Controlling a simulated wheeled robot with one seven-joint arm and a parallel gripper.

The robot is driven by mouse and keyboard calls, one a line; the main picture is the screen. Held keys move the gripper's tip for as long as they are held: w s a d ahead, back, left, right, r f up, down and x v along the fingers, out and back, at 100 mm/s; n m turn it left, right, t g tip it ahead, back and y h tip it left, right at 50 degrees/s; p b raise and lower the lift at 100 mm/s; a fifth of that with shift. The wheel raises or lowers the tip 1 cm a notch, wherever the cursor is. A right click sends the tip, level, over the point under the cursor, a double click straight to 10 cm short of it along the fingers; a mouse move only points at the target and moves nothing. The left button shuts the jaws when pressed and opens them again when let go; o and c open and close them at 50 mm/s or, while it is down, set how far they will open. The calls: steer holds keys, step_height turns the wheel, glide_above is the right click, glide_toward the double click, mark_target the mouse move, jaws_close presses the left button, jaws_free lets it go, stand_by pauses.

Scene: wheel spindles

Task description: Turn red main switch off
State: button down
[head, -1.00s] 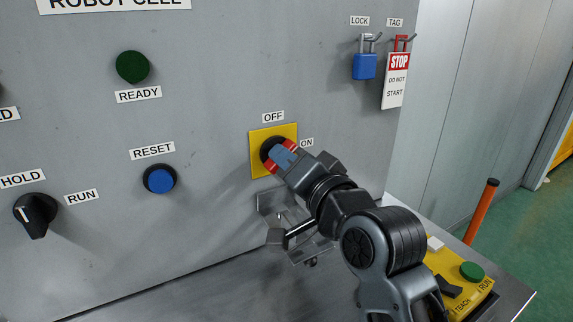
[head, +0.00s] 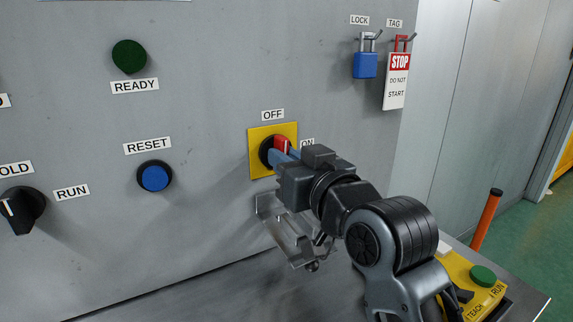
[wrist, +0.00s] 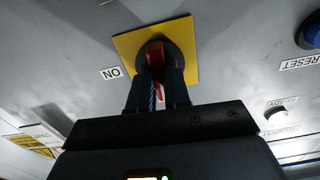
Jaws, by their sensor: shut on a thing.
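The red main switch (head: 283,145) is a red handle with a white mark, in a black round hub on a yellow plate (head: 258,170). The OFF label is above the plate and the ON label is at its right. My gripper (head: 276,158) is shut on the handle, with its fingers on either side. The handle looks close to upright, towards OFF, but the fingers hide part of it. In the wrist view, the red handle (wrist: 153,58) shows between the two dark fingers (wrist: 157,90), in front of the yellow plate (wrist: 126,42).
A bare metal bracket (head: 290,240) juts out below the switch. A blue padlock (head: 365,65) and a STOP tag (head: 399,75) hang at upper right. A blue RESET button (head: 154,177) and black HOLD/RUN knob (head: 22,210) are left. A yellow pendant (head: 470,290) lies lower right.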

steer(key=shift+f+n, duration=0.1)
steer(key=shift+n, duration=0.4)
steer(key=c, duration=1.1)
jaws_free()
steer(key=b+v, duration=0.1)
steer(key=v, duration=0.6)
steer(key=shift+s+d, duration=0.25)
steer(key=shift+s, duration=0.1)
